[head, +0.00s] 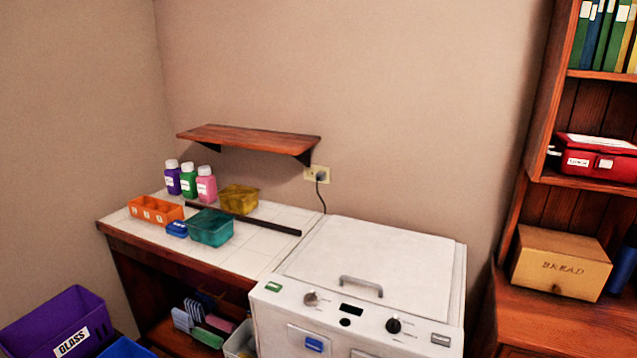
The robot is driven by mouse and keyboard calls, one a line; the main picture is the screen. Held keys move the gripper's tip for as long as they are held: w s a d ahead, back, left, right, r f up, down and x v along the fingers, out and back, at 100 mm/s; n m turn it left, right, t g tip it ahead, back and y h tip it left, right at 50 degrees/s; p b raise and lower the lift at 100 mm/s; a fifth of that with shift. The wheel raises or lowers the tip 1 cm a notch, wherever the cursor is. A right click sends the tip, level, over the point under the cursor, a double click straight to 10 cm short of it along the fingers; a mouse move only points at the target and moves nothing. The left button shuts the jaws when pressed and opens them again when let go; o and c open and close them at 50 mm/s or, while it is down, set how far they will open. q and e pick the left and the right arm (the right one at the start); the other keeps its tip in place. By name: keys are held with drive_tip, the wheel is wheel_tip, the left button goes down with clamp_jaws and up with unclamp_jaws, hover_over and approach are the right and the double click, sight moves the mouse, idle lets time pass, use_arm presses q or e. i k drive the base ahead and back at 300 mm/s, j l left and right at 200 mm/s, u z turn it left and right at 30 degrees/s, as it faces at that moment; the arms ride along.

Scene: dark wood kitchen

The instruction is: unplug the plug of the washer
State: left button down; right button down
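The washer (370,255) is a white box-shaped appliance with a flat lid, a grey handle and front knobs. It stands against the back wall, right of a tiled counter. A pale yellow wall outlet (311,173) is on the wall below the right end of a wooden shelf. A dark plug (320,176) sits in the outlet's right side. Its dark cord (321,197) hangs down to the back left corner of the washer. Neither of my grippers shows in the head view.
The tiled counter (245,262) holds bottles (189,181), an orange tray (155,210), a teal container (210,228), a yellow container (239,198) and a dark bar (262,224). The wooden shelf (248,139) overhangs near the outlet. A bookcase (535,130) and bread box (560,262) stand right.

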sight(320, 177)
drive_tip(key=i+j+u, duration=0.25)
drive_tip(key=i+j, duration=0.55)
drive_tip(key=i+j+u, duration=0.25)
drive_tip(key=i+j, duration=0.55)
drive_tip(key=i, duration=0.05)
